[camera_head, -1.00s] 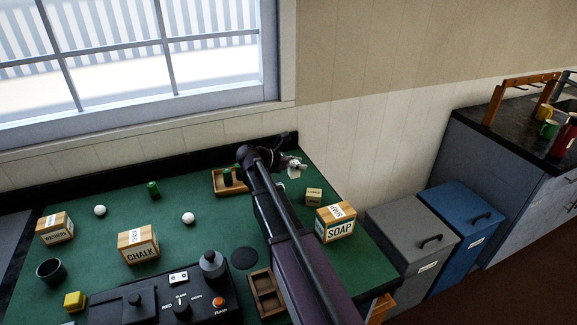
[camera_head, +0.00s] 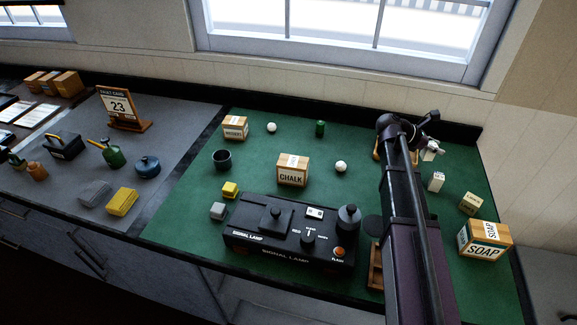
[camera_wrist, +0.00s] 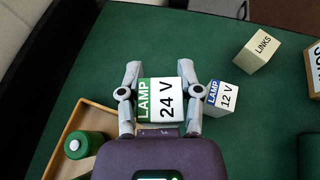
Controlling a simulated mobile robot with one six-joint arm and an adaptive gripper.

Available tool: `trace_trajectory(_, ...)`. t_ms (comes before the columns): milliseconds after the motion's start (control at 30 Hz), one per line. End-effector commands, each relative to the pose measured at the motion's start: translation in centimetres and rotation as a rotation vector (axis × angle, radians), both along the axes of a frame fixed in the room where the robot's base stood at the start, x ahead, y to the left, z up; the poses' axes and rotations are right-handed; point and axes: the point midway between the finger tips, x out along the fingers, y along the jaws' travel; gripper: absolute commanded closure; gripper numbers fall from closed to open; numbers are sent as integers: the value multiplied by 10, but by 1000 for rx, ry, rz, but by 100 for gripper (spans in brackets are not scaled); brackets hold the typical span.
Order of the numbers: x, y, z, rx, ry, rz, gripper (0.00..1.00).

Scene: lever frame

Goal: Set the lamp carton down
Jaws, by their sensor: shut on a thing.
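My gripper (camera_wrist: 160,98) is shut on a white lamp carton (camera_wrist: 166,101) with a green band, marked LAMP 24 V, its label facing the wrist camera. In the head view my gripper (camera_head: 430,142) is at the far right part of the green mat, beyond my arm, with the carton (camera_head: 429,154) small at its tip. Whether the carton touches the mat, I cannot tell. A second lamp carton (camera_wrist: 221,97), white with a blue band and marked LAMP 12 V, stands close to the right; it also shows in the head view (camera_head: 436,181).
A wooden tray (camera_wrist: 61,133) with a green-capped item lies left of my gripper. The LINKS box (camera_wrist: 257,50) and SOAP box (camera_head: 484,241) stand to the right. The signal lamp unit (camera_head: 287,240) and CHALK box (camera_head: 292,172) are left of my arm. Green mat beyond the carton is clear.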

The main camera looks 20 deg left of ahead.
Motion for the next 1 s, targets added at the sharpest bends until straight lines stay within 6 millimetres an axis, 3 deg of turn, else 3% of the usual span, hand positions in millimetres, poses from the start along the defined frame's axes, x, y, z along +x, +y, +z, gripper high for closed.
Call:
trace_trajectory(100,5,36,6,3,3,81,79)
trace_trajectory(467,13,124,16,8,5,283,79)
trace_trajectory(1000,3,258,22,11,8,580,79)
